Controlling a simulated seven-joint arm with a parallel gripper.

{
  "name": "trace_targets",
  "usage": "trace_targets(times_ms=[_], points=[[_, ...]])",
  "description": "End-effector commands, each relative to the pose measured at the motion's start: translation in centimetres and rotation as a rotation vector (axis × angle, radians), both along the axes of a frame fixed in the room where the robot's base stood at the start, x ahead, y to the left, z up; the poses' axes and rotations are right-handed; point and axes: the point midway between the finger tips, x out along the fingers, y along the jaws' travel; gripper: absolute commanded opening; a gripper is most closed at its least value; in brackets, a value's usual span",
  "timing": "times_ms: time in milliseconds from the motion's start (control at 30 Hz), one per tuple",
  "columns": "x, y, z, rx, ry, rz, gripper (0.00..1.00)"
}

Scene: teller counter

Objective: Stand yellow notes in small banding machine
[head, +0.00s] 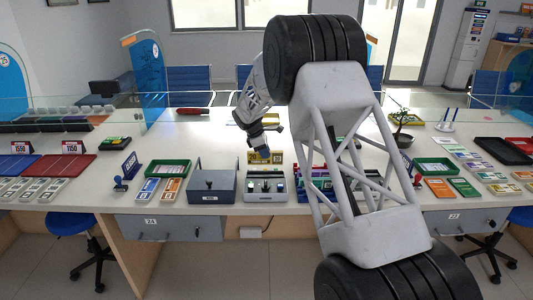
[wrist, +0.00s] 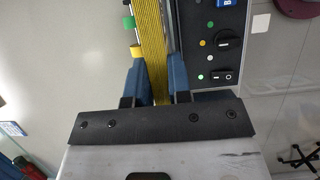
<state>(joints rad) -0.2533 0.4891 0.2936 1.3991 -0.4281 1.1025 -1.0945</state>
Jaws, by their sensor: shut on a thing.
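A yellow bundle of notes (wrist: 152,35) shows edge-on in the wrist view, its many thin layers running away from the camera. My gripper (wrist: 156,78) is shut on it, with one blue finger on each side. The machine's dark control panel (wrist: 217,48), with a knob and a lit green switch, lies just right of the notes in the wrist view. The far end of the notes is cut off, so I cannot tell whether they touch the machine.
A larger grey box (head: 212,190) stands left of the machine. A green tray (head: 169,168) lies farther left, with blue and orange bundles before it. Another green tray (head: 436,167) lies to the right. My arm hides part of the counter (head: 230,138) right of the machine.

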Motion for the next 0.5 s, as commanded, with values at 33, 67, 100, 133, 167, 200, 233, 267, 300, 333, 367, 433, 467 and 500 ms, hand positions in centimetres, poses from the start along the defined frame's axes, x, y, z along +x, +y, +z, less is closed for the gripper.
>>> trace_targets(times_ms=[33,67,100,133,167,200,233,267,300,333,367,433,467,500], points=[[0.0,0.0,0.0,0.000,0.000,0.000,0.00],[0.0,0.0,0.0,0.000,0.000,0.000,0.00],[0.0,0.0,-0.1,0.000,0.000,0.000,0.00],[0.0,0.0,-0.1,0.000,0.000,0.000,0.00],[0.0,0.0,-0.2,0.000,0.000,0.000,0.00],[0.0,0.0,-0.3,0.000,0.000,0.000,0.00],[0.0,0.0,-0.4,0.000,0.000,0.000,0.00],[0.0,0.0,-0.5,0.000,0.000,0.000,0.00],[0.0,0.0,-0.7,0.000,0.000,0.001,0.00],[0.0,0.0,-0.9,0.000,0.000,0.001,0.00],[0.0,0.0,-1.0,0.000,0.000,0.001,0.00],[0.0,0.0,-1.5,-0.001,0.001,0.001,0.00],[0.0,0.0,-1.7,-0.001,0.001,0.001,0.00],[0.0,0.0,-1.9,-0.001,0.001,0.001,0.00]])
